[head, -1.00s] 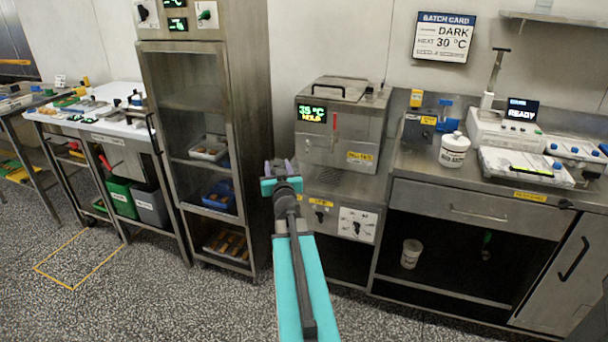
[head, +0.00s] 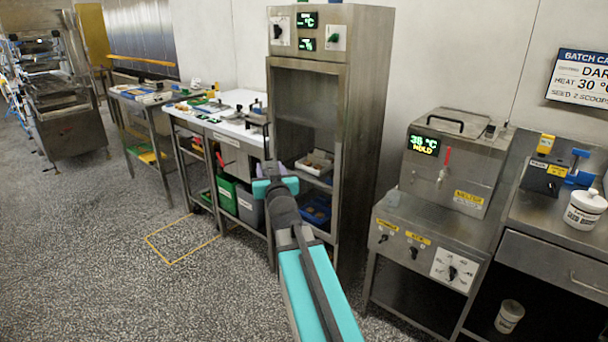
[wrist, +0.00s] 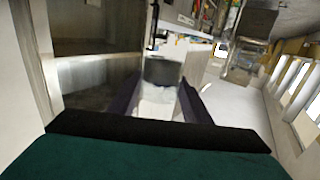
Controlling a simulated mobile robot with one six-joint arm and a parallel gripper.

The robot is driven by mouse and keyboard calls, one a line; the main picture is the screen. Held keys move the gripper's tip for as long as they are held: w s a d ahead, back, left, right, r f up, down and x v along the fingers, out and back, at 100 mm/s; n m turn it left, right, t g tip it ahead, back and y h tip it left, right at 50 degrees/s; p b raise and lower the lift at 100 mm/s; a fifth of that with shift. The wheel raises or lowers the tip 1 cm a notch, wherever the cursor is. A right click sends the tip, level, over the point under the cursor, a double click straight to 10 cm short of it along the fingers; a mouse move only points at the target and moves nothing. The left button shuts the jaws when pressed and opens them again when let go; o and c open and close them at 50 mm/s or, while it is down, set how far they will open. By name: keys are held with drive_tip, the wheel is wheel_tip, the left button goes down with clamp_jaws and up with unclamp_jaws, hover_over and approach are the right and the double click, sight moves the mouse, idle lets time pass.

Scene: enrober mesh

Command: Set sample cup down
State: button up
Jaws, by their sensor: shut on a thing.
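My gripper (head: 272,182) is held out in front of me, its back toward the head camera. In the wrist view my gripper (wrist: 160,98) has its two dark fingers on either side of a pale sample cup (wrist: 158,104), with a dark band or content near its far end. The gripper is shut on this cup, held in the air. In the head view the cup is hidden behind the gripper. A white-topped bench (head: 232,128) with small items on it stands beyond the gripper.
A tall steel cabinet (head: 362,120) stands just right of the gripper. Green (head: 227,194) and grey (head: 250,207) bins sit under the bench. Speckled floor at left is open, with a yellow outlined square (head: 180,240).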

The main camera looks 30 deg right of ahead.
drive_tip(key=w+a+r+n+y, duration=0.1)
drive_tip(key=a+r+y, duration=0.1)
drive_tip(key=a, duration=1)
drive_tip(key=w+a+r+n+y, duration=0.1)
drive_tip(key=a+r+n+y, duration=0.1)
drive_tip(key=a, duration=1)
drive_tip(key=shift+r+n+t+y, duration=0.3)
drive_tip(key=shift+r+t+y, duration=0.1)
drive_tip(key=shift+r+y, duration=0.45)
drive_tip(key=shift+a, duration=0.1)
